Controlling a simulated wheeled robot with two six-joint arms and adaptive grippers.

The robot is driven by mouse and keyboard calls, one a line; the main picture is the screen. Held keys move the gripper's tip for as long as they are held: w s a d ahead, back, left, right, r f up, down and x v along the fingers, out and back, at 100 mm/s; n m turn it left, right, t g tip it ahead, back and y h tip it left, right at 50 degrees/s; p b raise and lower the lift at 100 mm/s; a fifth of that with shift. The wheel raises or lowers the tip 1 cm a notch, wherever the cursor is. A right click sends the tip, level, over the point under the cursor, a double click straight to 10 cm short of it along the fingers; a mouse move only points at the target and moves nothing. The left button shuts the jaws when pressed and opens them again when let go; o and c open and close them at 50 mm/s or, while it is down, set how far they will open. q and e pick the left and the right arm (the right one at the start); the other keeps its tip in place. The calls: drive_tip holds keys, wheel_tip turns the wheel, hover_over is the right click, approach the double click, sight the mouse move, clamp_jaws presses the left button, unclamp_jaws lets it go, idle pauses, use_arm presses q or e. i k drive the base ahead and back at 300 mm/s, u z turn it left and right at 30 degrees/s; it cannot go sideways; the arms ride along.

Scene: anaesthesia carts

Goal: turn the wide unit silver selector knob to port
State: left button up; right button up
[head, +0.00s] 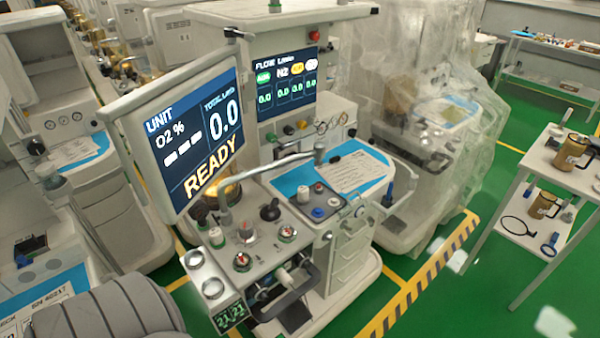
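The wide unit appears to be the white anaesthesia cart (352,245) in the middle, with a large screen (195,130) reading READY. Its front block carries several small controls. A silver knob-like piece (247,231) stands among them, between a white-and-green knob (217,238) and a dial (287,232). A black knob (270,210) sits behind. Two round silver caps (203,274) are at the block's left edge. I cannot tell for sure which silver part is the selector, nor its setting. Neither of my grippers is in view.
A silver jointed arm (270,165) crosses above the cart's blue worktop (290,180). A plastic-draped unit (425,120) stands behind right, another cart (110,180) at left. A table (530,170) with brass canisters is at right.

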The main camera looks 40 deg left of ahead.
sight(344, 224)
drive_tip(key=u, duration=1)
drive_tip(key=k, duration=1.25)
drive_tip(key=z, duration=0.65)
drive_tip(key=i, duration=1.75)
drive_tip(key=u, duration=1.3)
drive_tip(key=i, duration=0.3)
drive_tip(key=z, duration=0.4)
